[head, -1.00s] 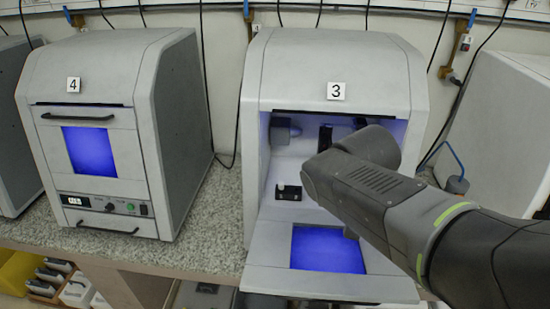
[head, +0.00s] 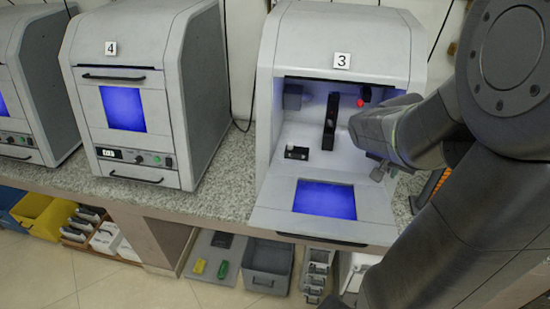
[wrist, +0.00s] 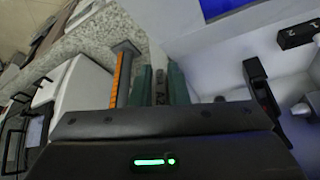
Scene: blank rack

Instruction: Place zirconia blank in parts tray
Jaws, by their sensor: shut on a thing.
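My gripper (wrist: 160,88) shows its two green fingers in the wrist view, closed on a small grey piece (wrist: 159,84). The piece is mostly hidden between the fingers; I take it to be the zirconia blank. In the head view my gripper (head: 379,172) is at the right side of machine 3's open front, above the lowered door, and the held piece is too small to make out. No parts tray can be identified for sure. A grey tray (head: 193,263) with yellow and green pieces and a grey bin (head: 268,285) lie under the counter.
Machine 3 (head: 345,20) is open, its door (head: 275,215) folded down. Inside are a black upright part (head: 330,120) and a small black block (head: 297,153). Machine 4 (head: 100,165) is closed. An orange-striped thing (head: 436,186) stands on the right. Speckled counter (head: 225,190) between the machines is clear.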

